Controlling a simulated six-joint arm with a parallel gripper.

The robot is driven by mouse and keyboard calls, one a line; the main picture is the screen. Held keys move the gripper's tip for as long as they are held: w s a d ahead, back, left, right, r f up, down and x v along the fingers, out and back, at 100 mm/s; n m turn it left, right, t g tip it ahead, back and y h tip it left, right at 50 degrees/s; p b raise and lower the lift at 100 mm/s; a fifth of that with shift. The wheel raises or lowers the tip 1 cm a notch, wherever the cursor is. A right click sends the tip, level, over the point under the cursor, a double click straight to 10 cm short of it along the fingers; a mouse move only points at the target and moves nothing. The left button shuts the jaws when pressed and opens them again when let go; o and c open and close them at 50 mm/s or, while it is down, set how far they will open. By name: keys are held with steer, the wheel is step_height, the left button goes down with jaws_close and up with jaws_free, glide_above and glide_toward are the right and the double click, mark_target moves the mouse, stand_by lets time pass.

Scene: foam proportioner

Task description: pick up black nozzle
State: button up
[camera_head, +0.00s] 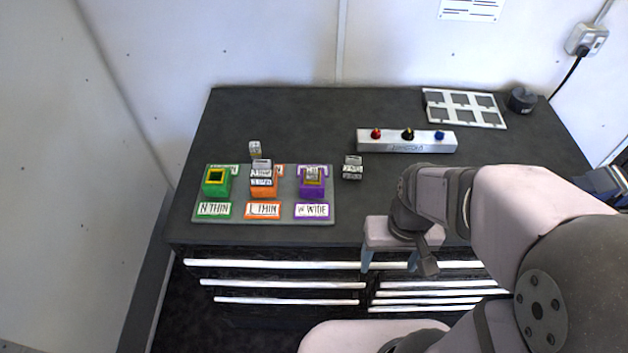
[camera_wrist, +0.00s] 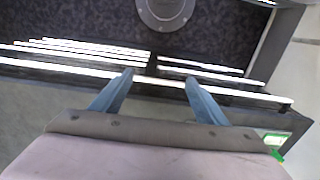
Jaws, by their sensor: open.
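The black nozzle (camera_head: 408,134) stands in the middle of a white bar-shaped holder (camera_head: 380,146) toward the back of the dark table. A red nozzle (camera_head: 376,133) is to its left and a blue one (camera_head: 439,135) to its right. My gripper (camera_head: 390,264) is open and empty at the table's front edge, well in front of the holder and apart from it. In the wrist view, its two bluish fingers (camera_wrist: 158,78) are spread with nothing between them. The nozzles do not show in the wrist view.
A grey board (camera_head: 285,217) with green, orange and purple blocks is at left. Small printed cubes (camera_head: 255,149) (camera_head: 352,168) stand nearby. A white slotted panel (camera_head: 490,121) and a dark round object (camera_head: 522,100) are at back right. Drawers with pale handles (camera_head: 290,284) run below the table edge.

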steer(key=m+t+b, duration=0.1)
steer(key=t+b, duration=0.4)
steer(key=b, duration=0.1)
glide_above(354, 160)
steer(key=s, duration=0.3)
steer(key=shift+w+a+f, duration=0.15)
steer(key=shift+a+f, duration=0.1)
steer(key=shift+f, duration=0.3)
steer(key=shift+d+p+x, duration=0.2)
steer(key=shift+p+x, duration=1.7)
steer(key=shift+x, duration=1.75)
steer(key=c, duration=1.2)
